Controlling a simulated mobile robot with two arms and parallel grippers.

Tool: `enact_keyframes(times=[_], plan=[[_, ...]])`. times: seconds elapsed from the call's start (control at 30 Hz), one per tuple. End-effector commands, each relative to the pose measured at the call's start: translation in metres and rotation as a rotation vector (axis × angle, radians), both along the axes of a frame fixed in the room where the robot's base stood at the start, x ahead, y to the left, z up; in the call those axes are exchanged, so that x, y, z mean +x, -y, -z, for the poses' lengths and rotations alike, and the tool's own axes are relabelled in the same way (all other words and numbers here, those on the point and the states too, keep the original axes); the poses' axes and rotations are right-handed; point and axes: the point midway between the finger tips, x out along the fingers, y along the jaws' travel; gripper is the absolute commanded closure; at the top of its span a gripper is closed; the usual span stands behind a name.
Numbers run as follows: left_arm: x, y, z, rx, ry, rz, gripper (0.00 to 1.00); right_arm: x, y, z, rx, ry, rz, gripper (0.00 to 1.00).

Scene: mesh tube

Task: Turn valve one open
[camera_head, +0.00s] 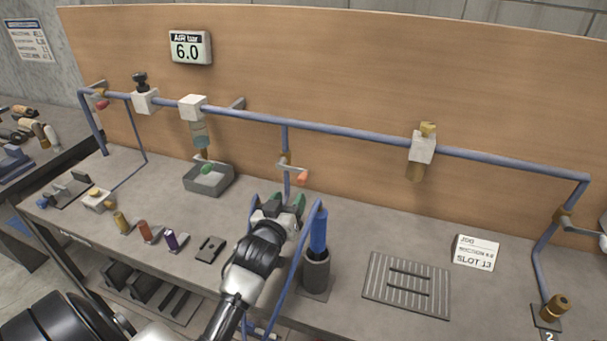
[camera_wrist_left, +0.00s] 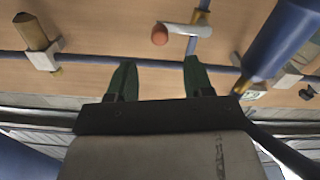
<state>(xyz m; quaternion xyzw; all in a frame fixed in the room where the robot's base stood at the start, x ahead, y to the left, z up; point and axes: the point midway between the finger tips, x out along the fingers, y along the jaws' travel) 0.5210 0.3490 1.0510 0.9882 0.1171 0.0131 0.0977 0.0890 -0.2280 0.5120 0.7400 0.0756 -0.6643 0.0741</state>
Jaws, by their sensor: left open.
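A valve with a grey lever and an orange tip (camera_head: 303,177) sits on the short blue pipe that drops from the main pipe at the middle of the bench. No number shows on it. Its orange tip (camera_wrist_left: 160,36) and grey lever also show in the left wrist view, beyond the fingertips. My left gripper (camera_head: 277,202) is open and empty, below and slightly left of the orange tip in the head view, apart from it. Its two green fingers (camera_wrist_left: 160,78) are spread in the left wrist view. My right gripper is not in view.
A blue tool in a dark holder (camera_head: 316,268) stands close right of my left gripper, with a blue hose nearby. A grey tray (camera_head: 209,179) lies to the left. Another valve, with a red handle (camera_head: 102,104), is far left. A slotted plate (camera_head: 380,292) lies right.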

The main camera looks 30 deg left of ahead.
Motion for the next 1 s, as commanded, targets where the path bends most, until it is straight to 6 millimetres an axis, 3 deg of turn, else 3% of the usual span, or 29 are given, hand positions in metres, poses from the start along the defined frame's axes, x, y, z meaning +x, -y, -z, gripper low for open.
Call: enact_keyframes(times=[0.1, 0.2, 0.4, 0.57, 0.87, 1.0], plan=[[0.024, -0.006, -0.004, 0.001, 0.001, 0.0, 0.48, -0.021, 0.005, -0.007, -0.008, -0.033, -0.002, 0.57], [0.043, -0.01, -0.004, 0.001, 0.0, 0.0, 0.48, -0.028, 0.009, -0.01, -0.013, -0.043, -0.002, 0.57], [0.072, -0.017, -0.002, 0.0, 0.0, 0.0, 0.48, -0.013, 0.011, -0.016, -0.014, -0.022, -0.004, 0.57], [0.084, -0.02, -0.001, 0.001, -0.002, 0.0, 0.48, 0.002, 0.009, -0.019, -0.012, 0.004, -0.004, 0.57], [0.086, -0.02, 0.0, 0.001, -0.001, 0.0, 0.48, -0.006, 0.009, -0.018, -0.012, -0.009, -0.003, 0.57], [0.086, -0.02, 0.0, 0.001, -0.002, 0.0, 0.65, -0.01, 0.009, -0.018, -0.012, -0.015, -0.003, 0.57]])
